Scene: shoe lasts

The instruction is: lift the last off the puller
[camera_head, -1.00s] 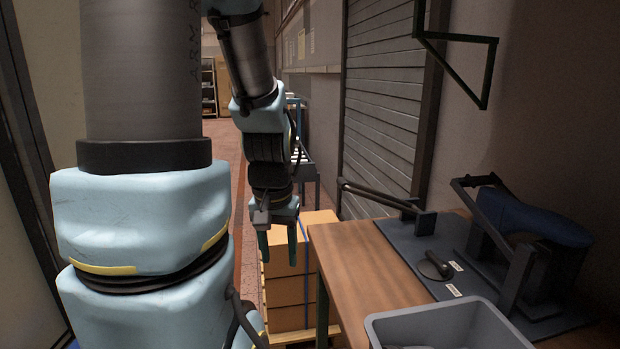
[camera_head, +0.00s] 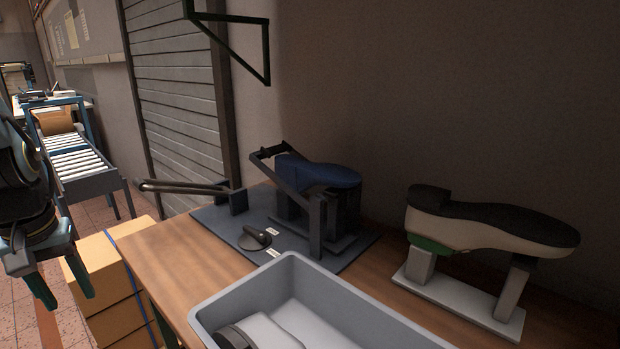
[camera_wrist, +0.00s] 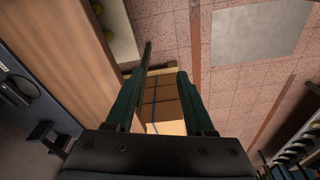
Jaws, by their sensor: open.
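The blue last (camera_head: 325,175) rests on the puller (camera_head: 318,228), a dark frame on a blue-grey base plate at the back of the wooden table. A hinged arm at the plate's left points out to the left. My gripper (camera_head: 62,286) is at the left edge of the head view, off the table, above the floor and boxes, well apart from the last. In the wrist view my gripper (camera_wrist: 165,65) is open, with nothing between its green fingers. Part of the puller's plate (camera_wrist: 22,95) shows at the left there; the last does not show.
A grey bin (camera_head: 290,270) with things in it stands at the table's front. A pale shoe form with a dark sole (camera_head: 490,222) sits on a white stand to the right. Stacked boxes (camera_head: 115,280) stand beside the table. A green wall bracket (camera_head: 265,50) hangs above.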

